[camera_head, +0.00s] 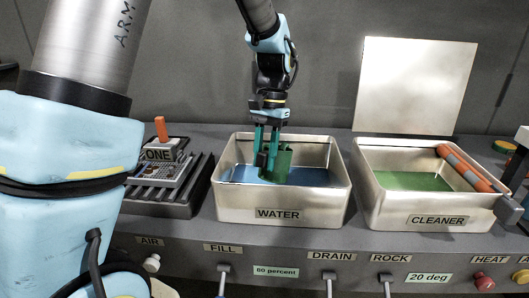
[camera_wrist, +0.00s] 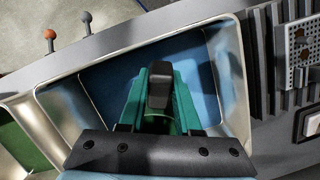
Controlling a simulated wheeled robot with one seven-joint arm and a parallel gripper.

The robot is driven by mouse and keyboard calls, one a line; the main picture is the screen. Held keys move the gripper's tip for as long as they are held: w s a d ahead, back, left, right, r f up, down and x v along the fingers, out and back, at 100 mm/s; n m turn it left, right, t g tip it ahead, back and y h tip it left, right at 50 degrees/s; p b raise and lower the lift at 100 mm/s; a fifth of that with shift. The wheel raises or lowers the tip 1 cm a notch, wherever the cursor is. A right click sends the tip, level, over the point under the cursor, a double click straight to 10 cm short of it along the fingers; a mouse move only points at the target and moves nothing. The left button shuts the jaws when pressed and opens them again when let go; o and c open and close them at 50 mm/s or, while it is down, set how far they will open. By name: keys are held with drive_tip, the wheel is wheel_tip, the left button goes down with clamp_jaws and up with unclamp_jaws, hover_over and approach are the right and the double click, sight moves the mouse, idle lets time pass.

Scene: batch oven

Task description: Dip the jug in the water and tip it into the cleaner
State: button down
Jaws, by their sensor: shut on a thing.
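The green jug (camera_head: 284,162) is down inside the metal tank labelled WATER (camera_head: 281,206), over or in the blue water (camera_head: 312,177). My gripper (camera_head: 268,160) reaches down into the tank and is shut on the jug. How deep the jug sits in the water is hidden. The tank labelled CLEANER (camera_head: 400,212) stands to the right and holds green liquid (camera_head: 411,181). Its lid (camera_head: 415,85) stands up behind it.
A slotted rack (camera_head: 176,198) with a perforated tray (camera_head: 160,172) stands left of the water tank. Levers and labels line the front panel. The water tank's walls surround my gripper.

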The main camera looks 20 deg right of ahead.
sight(265, 179)
drive_tip(key=shift+w+d+b+x, duration=0.15)
drive_tip(key=shift+b+x, duration=0.25)
drive_tip(key=shift+x, duration=0.5)
drive_tip(key=shift+w+d+b+x, duration=0.15)
drive_tip(key=shift+b+x, duration=0.3)
drive_tip(key=shift+x, duration=0.4)
drive_tip(key=shift+w+d+b+x, duration=0.15)
drive_tip(key=shift+b+x, duration=0.25)
drive_tip(key=shift+x, duration=0.5)
drive_tip(key=shift+f, duration=0.25)
drive_tip(key=shift+f+b, duration=0.35)
drive_tip(key=shift+f, duration=0.15)
drive_tip(key=shift+r, duration=0.1)
drive_tip(key=p+v, duration=0.3)
drive_tip(key=s+a+p+v, duration=0.1)
drive_tip(key=p+v, duration=0.2)
drive_tip(key=v, duration=0.1)
drive_tip(key=a+p+v, duration=0.1)
drive_tip(key=p+v, duration=0.2)
drive_tip(key=shift+s+d+r+p, duration=0.15)
drive_tip(key=shift+s+r+p, duration=0.15)
drive_tip(key=shift+r, duration=0.35)
drive_tip(key=shift+a+v, duration=0.2)
drive_tip(key=shift+v, duration=1)
drive_tip(key=shift+s, duration=0.2)
